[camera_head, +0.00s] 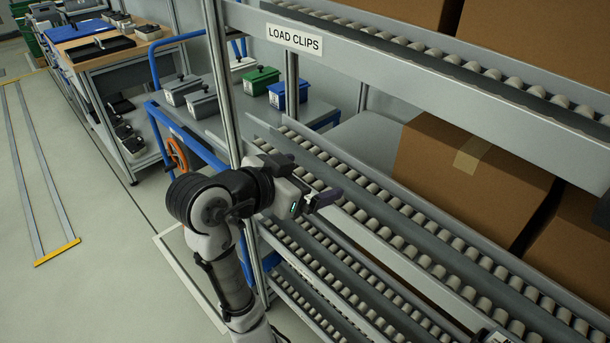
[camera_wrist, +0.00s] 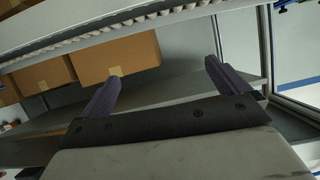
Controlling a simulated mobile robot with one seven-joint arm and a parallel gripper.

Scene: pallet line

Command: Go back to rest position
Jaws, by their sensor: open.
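My gripper (camera_wrist: 160,88) shows in the wrist view with its two purple fingers wide apart and nothing between them. In the head view my gripper (camera_head: 322,196) is at the front of the roller rack (camera_head: 412,62), close above a lower roller lane (camera_head: 400,235). My arm is bent there, with its forearm beside the rack's upright post. Whether the gripper touches the rollers cannot be told.
Cardboard boxes (camera_head: 470,180) sit on the rack at the right. They also show in the wrist view (camera_wrist: 118,60). A blue-framed cart (camera_head: 210,120) with several small bins stands behind the post. A workbench (camera_head: 130,45) is at the back left. The floor (camera_head: 90,260) at left is clear.

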